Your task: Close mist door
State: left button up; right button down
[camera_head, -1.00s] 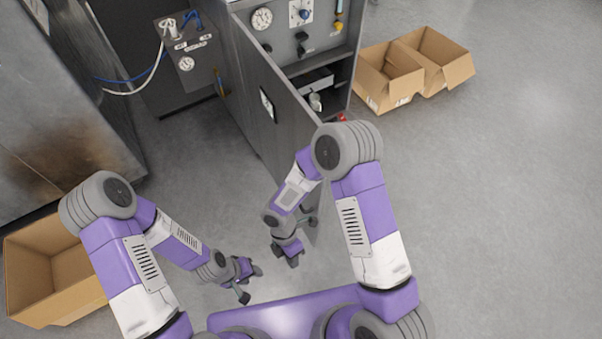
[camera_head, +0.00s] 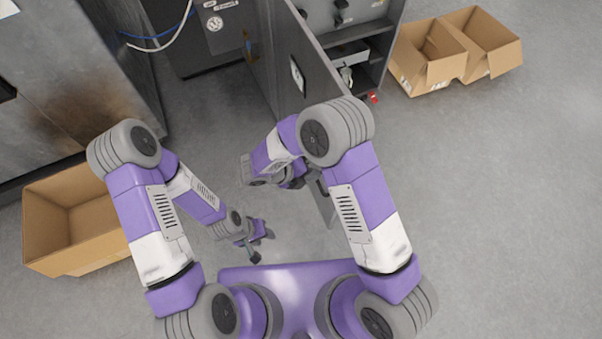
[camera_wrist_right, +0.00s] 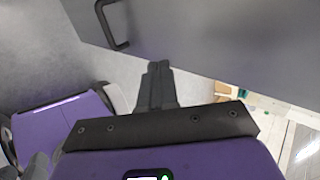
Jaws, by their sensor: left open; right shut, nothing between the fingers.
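The mist door, a tall dark grey panel (camera_head: 318,75), stands swung open from the grey cabinet. It fills the upper part of the right wrist view (camera_wrist_right: 215,40), where its black bar handle (camera_wrist_right: 115,28) shows at upper left. My right gripper (camera_wrist_right: 158,72) is shut and empty, its fingertips close to the door's face, below and right of the handle. I cannot tell whether they touch it. In the head view my right forearm hides part of the door. My left gripper (camera_head: 258,243) is open and empty, low over the floor, left of the door.
The cabinet's shelf (camera_head: 350,55) holds small items behind the door. Two open cardboard boxes (camera_head: 430,60) stand on the floor at upper right, and another box (camera_head: 75,220) at left. A grey metal unit (camera_head: 80,75) is at upper left. The floor at right is clear.

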jog(key=shift+w+d+f+b, duration=0.2)
jog(key=shift+w+d+f, duration=0.05)
jog(key=shift+d, duration=0.65)
jog(key=shift+w+d+f+b, duration=0.2)
jog(key=shift+w+d+b, duration=0.1)
jog(key=shift+d, duration=0.55)
jog(key=shift+w+d+f+b, duration=0.15)
jog(key=shift+w+d+f, duration=0.1)
jog(key=shift+d, duration=0.65)
